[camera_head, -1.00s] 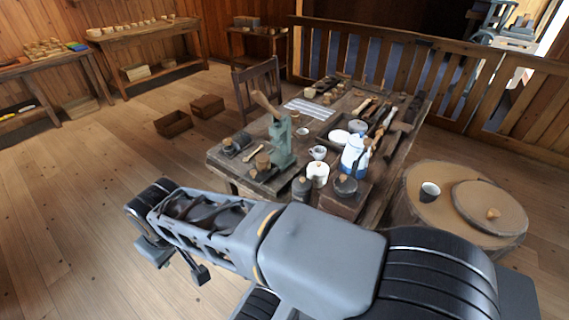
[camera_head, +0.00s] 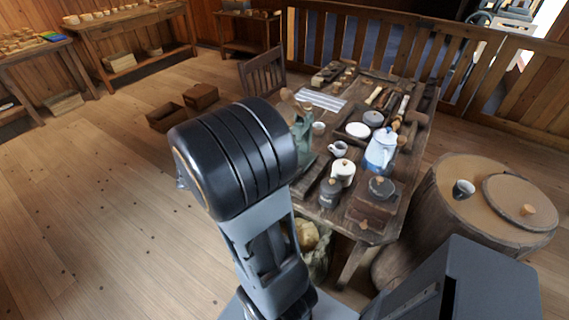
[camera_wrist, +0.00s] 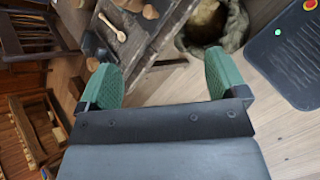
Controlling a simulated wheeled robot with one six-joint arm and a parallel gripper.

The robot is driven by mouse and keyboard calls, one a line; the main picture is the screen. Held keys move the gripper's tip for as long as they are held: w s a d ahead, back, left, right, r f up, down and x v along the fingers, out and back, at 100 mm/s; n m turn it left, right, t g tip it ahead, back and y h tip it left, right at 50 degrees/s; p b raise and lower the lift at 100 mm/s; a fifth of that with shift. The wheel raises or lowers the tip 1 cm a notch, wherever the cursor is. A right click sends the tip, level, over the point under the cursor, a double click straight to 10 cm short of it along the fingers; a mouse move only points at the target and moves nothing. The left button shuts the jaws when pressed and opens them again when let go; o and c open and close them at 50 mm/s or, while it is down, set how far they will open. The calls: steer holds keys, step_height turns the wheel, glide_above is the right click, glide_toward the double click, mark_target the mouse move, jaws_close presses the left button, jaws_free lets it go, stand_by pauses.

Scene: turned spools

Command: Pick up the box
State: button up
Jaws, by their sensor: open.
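Several box-like things show, and I cannot tell which one the task means. In the head view, an open brown wooden box (camera_head: 165,117) and a second brown box (camera_head: 201,96) sit on the floor left of the table. A wooden box (camera_head: 372,209) with a dark lidded pot on it stands at the table's near right corner. My gripper (camera_wrist: 163,78) shows in the wrist view with its green-padded fingers wide apart and nothing between them.
The crowded table (camera_head: 345,228) carries a blue-and-white pot (camera_head: 380,152), a white jar (camera_head: 343,173) and tools. A barrel (camera_head: 450,218) stands at right, a sack (camera_head: 313,240) below the table, a chair (camera_head: 264,76) behind. The floor at left is clear.

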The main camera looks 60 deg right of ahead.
steer(key=d+f+n+h, duration=0.1)
steer(key=d+f+n, duration=0.1)
steer(key=d, duration=0.3)
steer(key=d+f+n+h, duration=0.1)
steer(key=d+f+n, duration=0.2)
steer(key=d, duration=0.3)
steer(key=d+f+n+h+p, duration=0.1)
steer(key=d+f+n, duration=0.1)
steer(key=d, duration=0.4)
steer(key=shift+w+f+n+h, duration=0.2)
steer(key=shift+n+h, duration=0.1)
steer(key=shift+t, duration=0.3)
steer(key=shift+p+x, duration=0.6)
steer(key=shift+x, duration=2.4)
steer(key=shift+a, duration=0.1)
steer(key=c, duration=1.1)
